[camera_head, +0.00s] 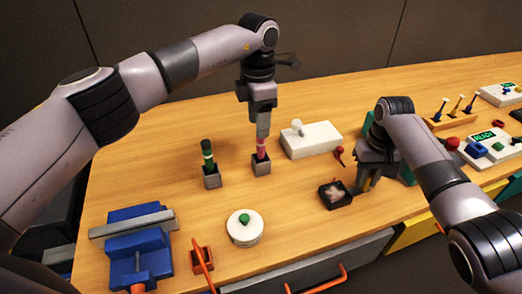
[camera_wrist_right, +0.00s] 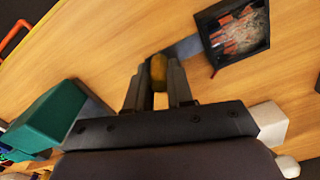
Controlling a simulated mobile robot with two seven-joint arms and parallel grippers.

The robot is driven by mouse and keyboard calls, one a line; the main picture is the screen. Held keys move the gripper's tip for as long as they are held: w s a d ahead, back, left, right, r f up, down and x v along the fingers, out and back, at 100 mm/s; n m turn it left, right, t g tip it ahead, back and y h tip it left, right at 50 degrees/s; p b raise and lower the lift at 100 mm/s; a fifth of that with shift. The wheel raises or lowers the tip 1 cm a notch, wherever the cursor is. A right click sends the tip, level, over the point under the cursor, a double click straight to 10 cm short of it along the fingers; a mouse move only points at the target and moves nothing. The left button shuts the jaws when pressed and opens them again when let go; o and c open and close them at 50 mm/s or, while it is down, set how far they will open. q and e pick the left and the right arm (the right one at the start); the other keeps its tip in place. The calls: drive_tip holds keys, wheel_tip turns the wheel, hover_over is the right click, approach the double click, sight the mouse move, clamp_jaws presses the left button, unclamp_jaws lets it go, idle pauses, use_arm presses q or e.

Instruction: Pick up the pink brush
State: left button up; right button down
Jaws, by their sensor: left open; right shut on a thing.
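The pink brush (camera_head: 262,148) stands upright in a small grey square holder (camera_head: 261,167) on the table. My left gripper (camera_head: 263,130) points down over it, with its fingers at the top of the brush. It is open, and the brush's upper end is hidden by the fingers. My right gripper (camera_head: 367,180) is low near the table's front edge. In the right wrist view, the right gripper (camera_wrist_right: 157,85) is shut on a mustard-yellow piece (camera_wrist_right: 158,70) between its fingertips.
A green brush (camera_head: 207,155) stands in a second holder, left of the pink one. A white box (camera_head: 312,141) is to the right. A round white container (camera_head: 243,231), a blue vise (camera_head: 137,245) and a dark tray (camera_head: 335,195) stand nearer the front. Bare table surrounds the holders.

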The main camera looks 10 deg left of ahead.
sight(261, 151)
use_arm(q)
drive_tip(key=shift+w+d+f, duration=0.1)
drive_tip(key=shift+f, duration=1.3)
drive_tip(key=shift+d+f, duration=0.1)
drive_tip(key=shift+f, duration=1.25)
clamp_jaws()
